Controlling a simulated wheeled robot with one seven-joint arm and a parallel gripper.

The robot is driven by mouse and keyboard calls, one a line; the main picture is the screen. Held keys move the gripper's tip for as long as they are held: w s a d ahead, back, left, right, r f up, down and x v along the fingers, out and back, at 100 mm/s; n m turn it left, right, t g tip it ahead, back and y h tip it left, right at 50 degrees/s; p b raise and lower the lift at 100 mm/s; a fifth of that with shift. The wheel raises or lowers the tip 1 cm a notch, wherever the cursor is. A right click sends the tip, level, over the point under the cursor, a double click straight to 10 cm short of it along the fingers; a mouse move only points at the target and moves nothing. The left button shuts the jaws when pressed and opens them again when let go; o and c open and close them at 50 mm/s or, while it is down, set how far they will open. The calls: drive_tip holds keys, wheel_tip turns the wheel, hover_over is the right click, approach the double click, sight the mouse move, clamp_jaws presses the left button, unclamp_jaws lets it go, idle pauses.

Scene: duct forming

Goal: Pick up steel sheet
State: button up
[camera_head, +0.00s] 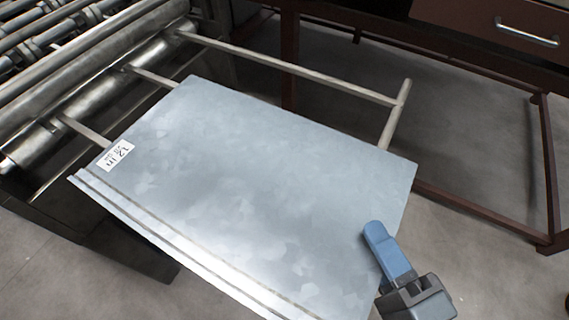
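The steel sheet (245,185) is a flat, grey galvanized rectangle with folded ridges along its lower-left edge. A white paper label (115,155) with dark writing is on its left corner. The sheet lies across the bars of a support frame beside a roller machine. My gripper (385,250) is at the sheet's right edge, near the lower right. One blue finger lies over the top face of the sheet at that edge. The other finger is hidden, so I cannot tell whether the gripper is closed on the sheet.
The roller forming machine (100,75) stands at the upper left. The metal support frame (290,68) extends from it past the sheet's far side. A brown bench with a drawer (500,25) and red-brown legs stands at the upper right. Grey floor (480,270) is clear at the lower right.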

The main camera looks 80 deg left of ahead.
drive_tip(key=shift+c, duration=0.3)
clamp_jaws()
idle(1.0)
